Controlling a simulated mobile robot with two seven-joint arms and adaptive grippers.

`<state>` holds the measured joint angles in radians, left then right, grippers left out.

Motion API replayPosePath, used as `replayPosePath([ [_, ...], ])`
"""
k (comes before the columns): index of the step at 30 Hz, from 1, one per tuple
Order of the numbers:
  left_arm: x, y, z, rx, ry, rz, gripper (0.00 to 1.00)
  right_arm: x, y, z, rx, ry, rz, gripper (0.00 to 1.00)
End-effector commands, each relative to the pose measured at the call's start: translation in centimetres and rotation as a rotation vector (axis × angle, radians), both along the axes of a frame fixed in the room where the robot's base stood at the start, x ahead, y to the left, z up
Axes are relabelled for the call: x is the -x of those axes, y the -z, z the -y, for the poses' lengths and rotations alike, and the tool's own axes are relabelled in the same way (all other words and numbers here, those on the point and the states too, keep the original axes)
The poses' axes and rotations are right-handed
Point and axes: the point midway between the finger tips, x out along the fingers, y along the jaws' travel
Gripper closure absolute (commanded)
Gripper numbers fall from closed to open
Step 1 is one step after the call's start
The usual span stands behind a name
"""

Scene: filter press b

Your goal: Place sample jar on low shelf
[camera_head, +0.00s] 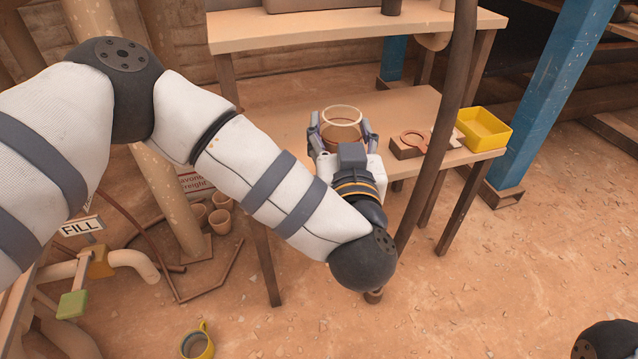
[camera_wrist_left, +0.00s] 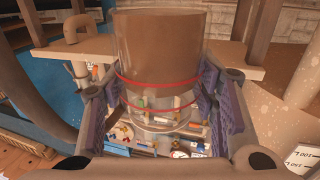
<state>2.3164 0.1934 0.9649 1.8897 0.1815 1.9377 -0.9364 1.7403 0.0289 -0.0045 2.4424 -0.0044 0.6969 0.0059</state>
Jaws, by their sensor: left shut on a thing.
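The sample jar (camera_head: 342,117) is a clear jar with brown content and a pale rim. It is upright between the fingers of my left gripper (camera_head: 341,130), which is shut on it. In the left wrist view the jar (camera_wrist_left: 168,50) fills the upper middle and carries red ring lines, with my left gripper's (camera_wrist_left: 168,100) fingers on both sides. The low shelf (camera_head: 277,128) is a wooden board, and the jar appears over its middle. The jar's base is hidden in the head view, so I cannot tell whether it touches the shelf. My right gripper is out of view.
A wooden block with a round ring (camera_head: 411,143) and a yellow tray (camera_head: 486,129) sit at the shelf's right end. A dark slanted pipe (camera_head: 447,90) crosses before them. An upper shelf (camera_head: 350,25) stands behind. The shelf's left part is bare.

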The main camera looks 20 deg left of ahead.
Motion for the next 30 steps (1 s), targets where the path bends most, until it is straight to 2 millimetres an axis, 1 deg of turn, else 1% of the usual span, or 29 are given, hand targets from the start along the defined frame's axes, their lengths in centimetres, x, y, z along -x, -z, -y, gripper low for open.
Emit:
replayPosePath([
  [2,-1.0,0.9,-1.2,0.000,-0.010,0.000,0.84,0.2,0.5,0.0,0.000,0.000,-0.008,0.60],
  [9,-5.9,4.4,-7.3,-0.002,-0.012,0.000,0.84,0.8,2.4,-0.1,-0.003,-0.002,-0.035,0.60],
  [12,-7.1,7.1,-8.5,-0.002,-0.007,-0.004,0.84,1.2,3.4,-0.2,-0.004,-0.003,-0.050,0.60],
  [13,-7.4,7.6,-8.9,-0.002,-0.007,-0.003,0.84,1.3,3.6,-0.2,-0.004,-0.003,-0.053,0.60],
  [15,-8.0,8.5,-9.5,-0.002,-0.006,-0.001,0.84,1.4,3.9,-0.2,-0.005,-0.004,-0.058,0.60],
  [20,-8.7,9.4,-10.3,-0.001,-0.004,0.003,0.84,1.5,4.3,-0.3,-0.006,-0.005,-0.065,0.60],
  [21,-8.9,10.0,-10.6,-0.002,-0.005,0.002,0.84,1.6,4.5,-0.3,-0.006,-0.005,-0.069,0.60],
  [24,-8.9,12.3,-10.6,-0.001,-0.002,-0.003,0.84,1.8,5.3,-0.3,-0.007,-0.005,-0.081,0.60],
  [25,-8.9,12.8,-10.6,-0.001,-0.003,-0.003,0.84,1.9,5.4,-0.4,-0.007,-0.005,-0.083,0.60],
  [26,-8.9,13.1,-10.6,-0.002,-0.003,-0.002,0.84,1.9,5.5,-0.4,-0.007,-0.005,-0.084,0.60],
  [30,-8.9,12.6,-10.5,-0.001,-0.002,0.004,0.84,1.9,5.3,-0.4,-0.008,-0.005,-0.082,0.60],
])
